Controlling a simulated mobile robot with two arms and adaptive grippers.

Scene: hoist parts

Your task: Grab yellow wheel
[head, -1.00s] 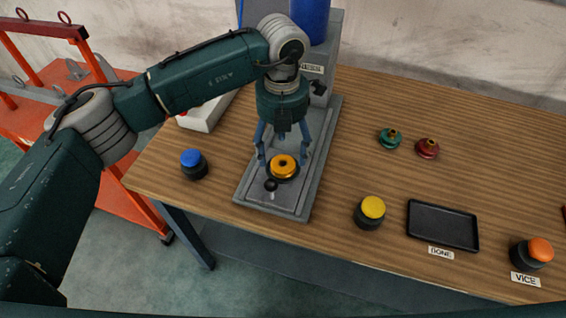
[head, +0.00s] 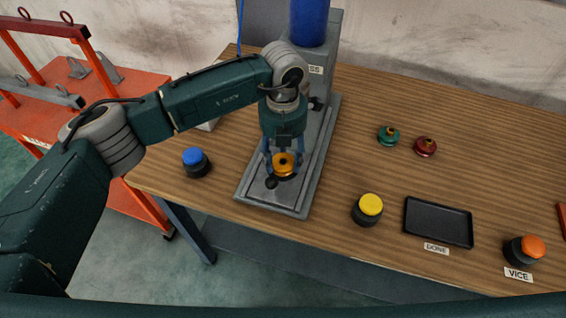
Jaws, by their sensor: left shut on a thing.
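The yellow-orange wheel (head: 284,163) has a dark centre and sits at the grey press base (head: 268,197), under my left gripper. My left gripper (head: 283,166) points down, its blue fingers on either side of the wheel and shut on it. Whether the wheel is lifted off the base is hard to tell. A small black knob (head: 271,182) is just in front of the wheel. My right gripper is not in view.
A green wheel (head: 388,136) and a red wheel (head: 425,147) lie on the wooden table. Blue (head: 194,161), yellow (head: 368,208) and orange (head: 526,249) buttons stand near its front edge. A black tray (head: 438,222) labelled DONE lies at the right. The press's blue cylinder rises behind.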

